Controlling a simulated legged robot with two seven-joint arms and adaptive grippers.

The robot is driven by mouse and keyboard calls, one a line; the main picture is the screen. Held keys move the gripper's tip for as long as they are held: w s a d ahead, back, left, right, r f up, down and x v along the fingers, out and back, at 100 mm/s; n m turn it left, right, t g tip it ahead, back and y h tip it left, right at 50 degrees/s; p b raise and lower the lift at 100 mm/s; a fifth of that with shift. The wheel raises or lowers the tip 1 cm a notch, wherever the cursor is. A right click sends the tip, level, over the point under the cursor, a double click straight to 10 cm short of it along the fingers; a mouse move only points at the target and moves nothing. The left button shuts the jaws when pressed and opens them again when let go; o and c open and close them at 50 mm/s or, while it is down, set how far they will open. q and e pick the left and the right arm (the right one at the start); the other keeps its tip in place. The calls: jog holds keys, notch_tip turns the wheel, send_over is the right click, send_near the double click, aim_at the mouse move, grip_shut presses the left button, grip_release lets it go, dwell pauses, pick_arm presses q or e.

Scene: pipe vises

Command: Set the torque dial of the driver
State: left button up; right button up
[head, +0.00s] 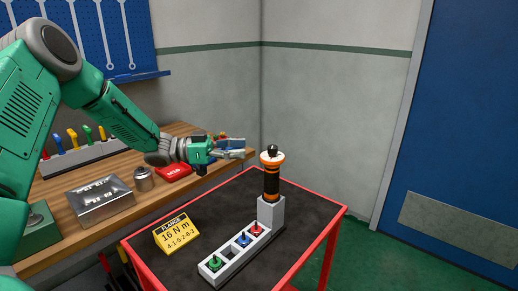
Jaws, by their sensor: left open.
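The driver (271,185) stands upright in a grey holder on the red-rimmed cart. Its body is black with orange bands, and a white and orange ring with a black knob sits at its top. My left gripper (240,148) is open, just left of and slightly above the driver's top, and appears apart from it. A yellow card (177,233) on the cart reads "FLANGE 16 N m" with a number sequence below. The dial's markings are too small to read. My right gripper is not in view.
A grey rack (226,255) with green, blue and red bits and an empty slot adjoins the driver's holder. A wooden bench (80,235) at left bears a metal box (100,198), a small can (143,179) and a red case (174,173). The cart's right side is clear.

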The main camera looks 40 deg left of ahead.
pick_arm(q)
jog(key=shift+v, duration=1.4)
